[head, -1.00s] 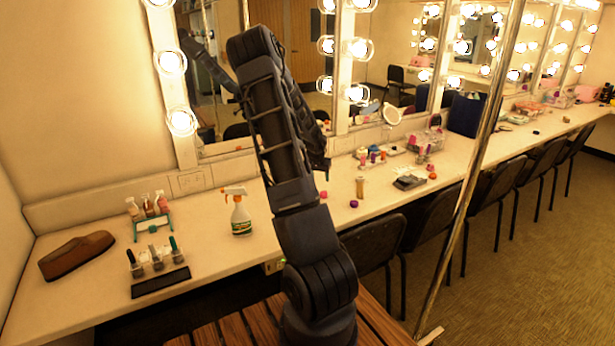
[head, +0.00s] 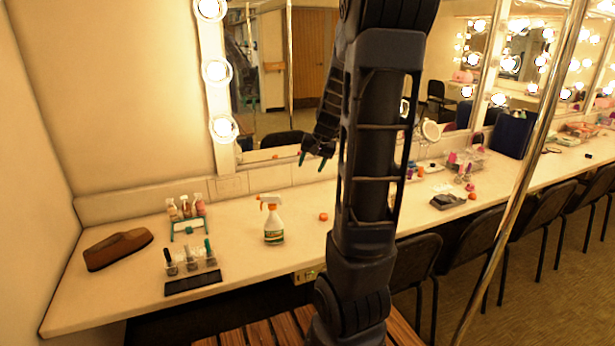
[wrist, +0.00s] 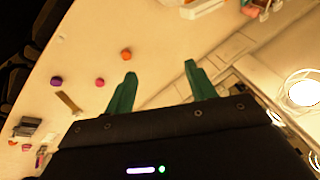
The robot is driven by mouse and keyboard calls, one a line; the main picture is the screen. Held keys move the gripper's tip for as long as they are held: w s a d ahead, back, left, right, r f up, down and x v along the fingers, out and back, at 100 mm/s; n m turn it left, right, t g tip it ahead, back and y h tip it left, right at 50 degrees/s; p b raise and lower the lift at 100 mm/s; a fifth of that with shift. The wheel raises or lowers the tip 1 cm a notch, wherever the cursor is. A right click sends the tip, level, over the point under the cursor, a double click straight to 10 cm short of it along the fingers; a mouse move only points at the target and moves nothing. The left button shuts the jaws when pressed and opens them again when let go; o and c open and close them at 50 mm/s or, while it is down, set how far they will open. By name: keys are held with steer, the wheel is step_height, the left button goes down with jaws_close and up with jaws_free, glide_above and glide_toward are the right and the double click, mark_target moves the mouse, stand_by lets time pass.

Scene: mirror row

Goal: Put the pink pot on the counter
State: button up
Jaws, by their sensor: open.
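My gripper (head: 313,161) hangs open and empty above the counter (head: 120,292), in front of the mirror. Its two green fingertips point down, and they also show in the wrist view (wrist: 160,68). A small magenta-pink pot (wrist: 100,82) sits on the counter in the wrist view, left of the fingers and apart from them. It looks like the pink pot. A more purple pot (wrist: 56,81) lies farther left, and an orange pot (wrist: 126,54) lies just above the fingers. In the head view the orange pot (head: 323,216) shows, while my arm hides the pink and purple ones.
A white spray bottle (head: 273,222), a rack of small bottles (head: 188,222), nail-polish bottles on a dark stand (head: 193,283) and a brown shoe-like object (head: 118,249) stand at left. A metal pole (head: 520,190) rises at right. Chairs (head: 413,262) line the front. Bare counter surrounds the orange pot.

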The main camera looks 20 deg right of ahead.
steer(key=s+a+r+n, duration=0.2)
steer(key=s+a+r, duration=0.2)
steer(key=s, duration=0.8)
steer(key=s+a+r+n+h, duration=0.1)
steer(key=s+a+r+n, duration=0.2)
steer(key=s+a, duration=0.5)
steer(key=s+r, duration=0.1)
steer(key=s, duration=0.3)
steer(key=shift+r+h, duration=0.3)
steer(key=shift+r, duration=0.05)
steer(key=shift+o, duration=0.6)
steer(key=shift+s, duration=0.3)
